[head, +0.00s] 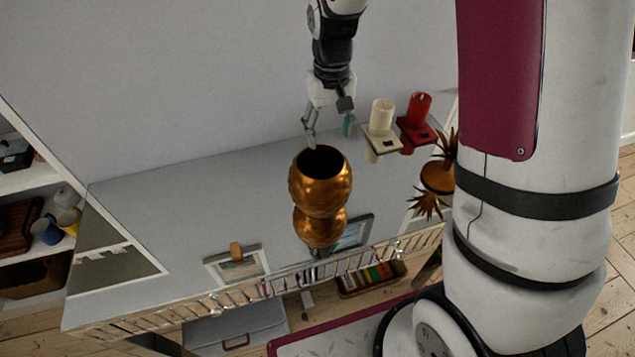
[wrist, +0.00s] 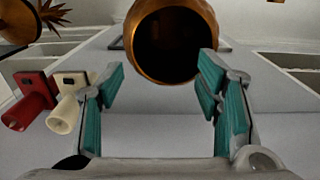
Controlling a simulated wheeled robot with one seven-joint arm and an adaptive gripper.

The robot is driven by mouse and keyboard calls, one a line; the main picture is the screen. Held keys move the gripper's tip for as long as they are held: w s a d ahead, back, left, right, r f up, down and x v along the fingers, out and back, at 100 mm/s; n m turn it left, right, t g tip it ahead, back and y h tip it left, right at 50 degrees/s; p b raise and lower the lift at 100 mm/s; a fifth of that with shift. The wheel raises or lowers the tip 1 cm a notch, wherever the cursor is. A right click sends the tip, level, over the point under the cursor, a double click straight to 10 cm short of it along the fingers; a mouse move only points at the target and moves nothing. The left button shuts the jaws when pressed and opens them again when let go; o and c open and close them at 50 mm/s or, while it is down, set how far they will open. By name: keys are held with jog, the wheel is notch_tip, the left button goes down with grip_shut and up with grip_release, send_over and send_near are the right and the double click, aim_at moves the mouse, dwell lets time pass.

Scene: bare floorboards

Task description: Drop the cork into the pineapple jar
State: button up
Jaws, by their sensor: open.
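A small brown cork-like piece (head: 236,250) stands on a flat framed piece toward the left front of the grey surface. My gripper (head: 330,130) is open and empty, just behind and above a copper vase's mouth. In the wrist view, the teal finger pads (wrist: 162,92) are wide apart with nothing between them.
The tall copper vase (head: 320,195) stands close to my gripper. A cream candle (head: 382,114) and red candle (head: 419,108) are on holders to its right. A low rail (head: 220,300) edges the front. The left of the grey surface (head: 160,205) is clear.

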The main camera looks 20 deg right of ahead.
jog(key=shift+r, duration=2.65)
jog(key=shift+r, duration=0.1)
jog(key=s+r+t, duration=0.2)
jog(key=s+r, duration=0.5)
jog(key=s, duration=0.4)
jog(key=s+r+t, duration=0.3)
jog(key=s+r, duration=0.5)
jog(key=s, duration=0.3)
jog(key=shift+s+r+t, duration=0.2)
jog(key=shift+r+t, duration=0.05)
jog(key=shift+t, duration=0.05)
